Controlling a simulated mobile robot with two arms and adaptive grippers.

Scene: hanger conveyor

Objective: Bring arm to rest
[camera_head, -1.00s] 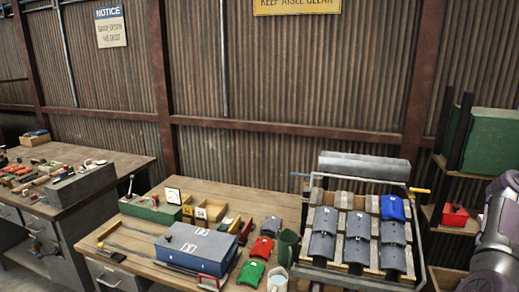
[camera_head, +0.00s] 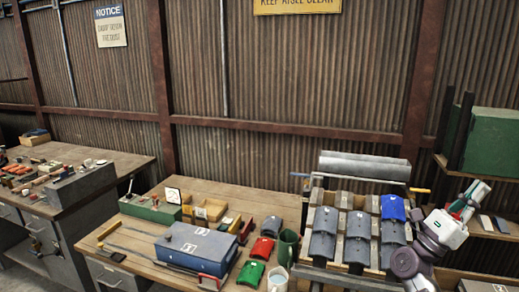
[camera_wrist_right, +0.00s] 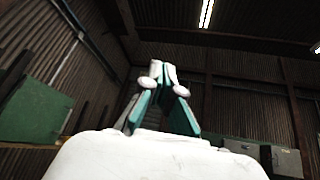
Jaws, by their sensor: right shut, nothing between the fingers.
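My right gripper (camera_head: 478,190) is raised at the right of the head view, beside the rack (camera_head: 314,196) and in front of the shelf. Its fingers point up and are closed with nothing between them. The right wrist view shows its white and teal fingers (camera_wrist_right: 158,75) closed to a point. My purple-grey arm links show below it in the head view. My left arm and gripper are out of view.
The sloped rack holds several grey curved pieces and a blue one (camera_head: 392,207). The bench carries a blue box (camera_head: 197,247), a red piece (camera_head: 262,248), a green piece (camera_head: 251,273) and mugs. A green case (camera_head: 493,144) stands on the right shelf.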

